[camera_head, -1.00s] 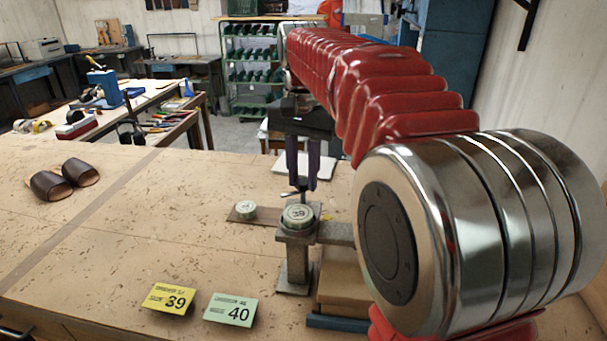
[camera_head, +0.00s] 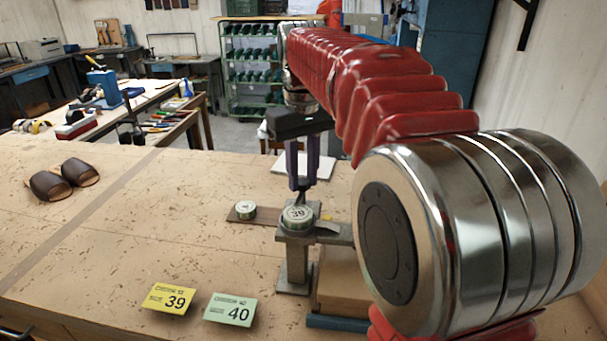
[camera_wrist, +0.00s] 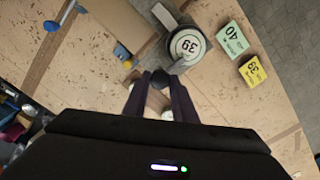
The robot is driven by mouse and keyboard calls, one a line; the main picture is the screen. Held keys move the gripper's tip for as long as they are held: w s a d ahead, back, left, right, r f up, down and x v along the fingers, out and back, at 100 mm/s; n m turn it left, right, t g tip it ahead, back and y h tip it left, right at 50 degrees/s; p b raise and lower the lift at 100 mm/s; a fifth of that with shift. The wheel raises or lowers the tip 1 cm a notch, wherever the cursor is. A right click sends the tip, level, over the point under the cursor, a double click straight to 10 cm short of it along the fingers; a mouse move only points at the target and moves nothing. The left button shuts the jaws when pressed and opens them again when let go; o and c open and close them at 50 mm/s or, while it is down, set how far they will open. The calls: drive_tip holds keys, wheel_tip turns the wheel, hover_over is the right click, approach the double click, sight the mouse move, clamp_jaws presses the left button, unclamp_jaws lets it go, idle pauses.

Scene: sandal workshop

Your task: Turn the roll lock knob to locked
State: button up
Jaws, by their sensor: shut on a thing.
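The roll lock knob shows in the wrist view as a small dark round knob (camera_wrist: 160,77) between my fingertips, beside the round disc marked 39 (camera_wrist: 187,46). In the head view the disc marked 39 (camera_head: 298,213) sits on top of a grey metal stand (camera_head: 294,265). My gripper (camera_head: 301,187) points straight down just behind this disc, its dark purple fingers shut on the knob.
A second small disc (camera_head: 245,209) lies on a brown strip left of the stand. A yellow card 39 (camera_head: 168,299) and a green card 40 (camera_head: 231,310) lie in front. Brown sandals (camera_head: 63,180) are at the left. The bench between is clear.

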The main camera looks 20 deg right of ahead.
sight(304, 182)
drive_tip(key=shift+n, duration=0.8)
drive_tip(key=o, duration=1)
drive_tip(key=shift+o, duration=0.2)
wheel_tip(304, 182, up, 14)
drive_tip(key=shift+f, duration=0.15)
drive_tip(key=shift+s, duration=0.15)
idle(0.4)
